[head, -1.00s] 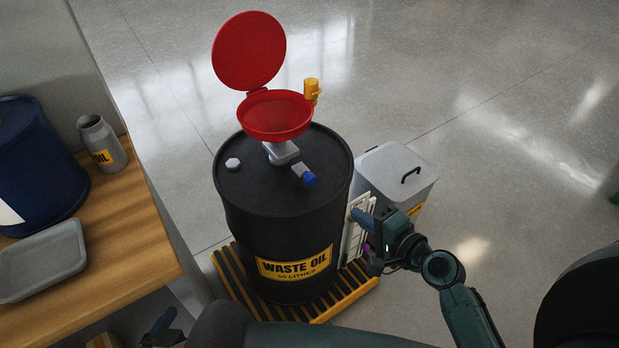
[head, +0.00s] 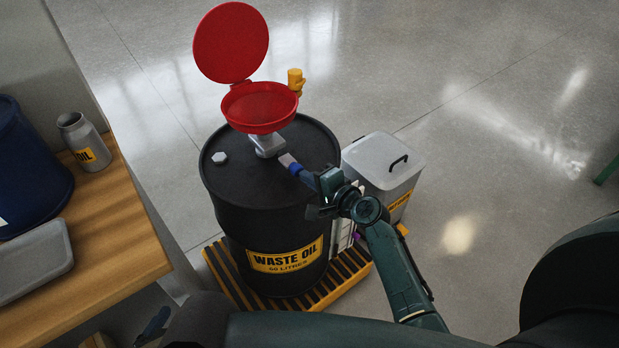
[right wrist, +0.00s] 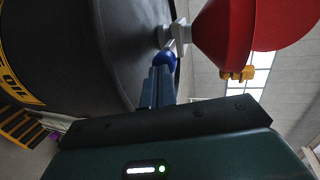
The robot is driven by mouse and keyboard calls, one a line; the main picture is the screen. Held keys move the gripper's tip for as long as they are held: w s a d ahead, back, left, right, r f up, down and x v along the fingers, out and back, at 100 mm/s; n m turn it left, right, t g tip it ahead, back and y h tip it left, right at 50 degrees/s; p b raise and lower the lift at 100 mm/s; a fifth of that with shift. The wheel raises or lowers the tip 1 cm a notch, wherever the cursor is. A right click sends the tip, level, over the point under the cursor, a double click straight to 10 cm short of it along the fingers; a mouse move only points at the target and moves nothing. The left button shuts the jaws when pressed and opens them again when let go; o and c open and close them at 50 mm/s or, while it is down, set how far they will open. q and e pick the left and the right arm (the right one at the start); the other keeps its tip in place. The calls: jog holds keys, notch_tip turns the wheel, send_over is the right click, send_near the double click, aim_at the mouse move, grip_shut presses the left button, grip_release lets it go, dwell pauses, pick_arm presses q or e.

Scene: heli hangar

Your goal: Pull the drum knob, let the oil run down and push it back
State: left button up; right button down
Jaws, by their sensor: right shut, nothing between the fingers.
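A black waste oil drum (head: 268,215) stands upright with a red funnel (head: 258,110) on top, its round lid open. A grey valve block (head: 267,145) sits under the funnel. From it a grey stem (head: 286,159) reaches toward me, ending in a blue knob (head: 294,168). The knob also shows in the right wrist view (right wrist: 165,60). My right gripper (head: 309,176) is shut and empty, its fingertips (right wrist: 161,72) right at the knob's outer end; I cannot tell whether they touch. Any oil is hidden. My left gripper (head: 155,325) is low at the left, its jaws unclear.
The drum stands on a yellow-edged slatted pallet (head: 220,272). A grey lidded bin (head: 385,165) is to the right behind my right arm. A yellow piece (head: 295,80) sits on the funnel rim. A wooden bench (head: 130,225) with a grey oil bottle (head: 85,142) is at the left.

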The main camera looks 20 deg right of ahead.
aim_at(301, 169)
jog(key=w, duration=0.2)
jog(key=w+a+b, duration=0.1)
jog(key=shift+w+a, duration=0.2)
jog(key=shift+w, duration=0.2)
jog(key=shift+w+r, duration=0.1)
jog(key=shift+r, duration=0.1)
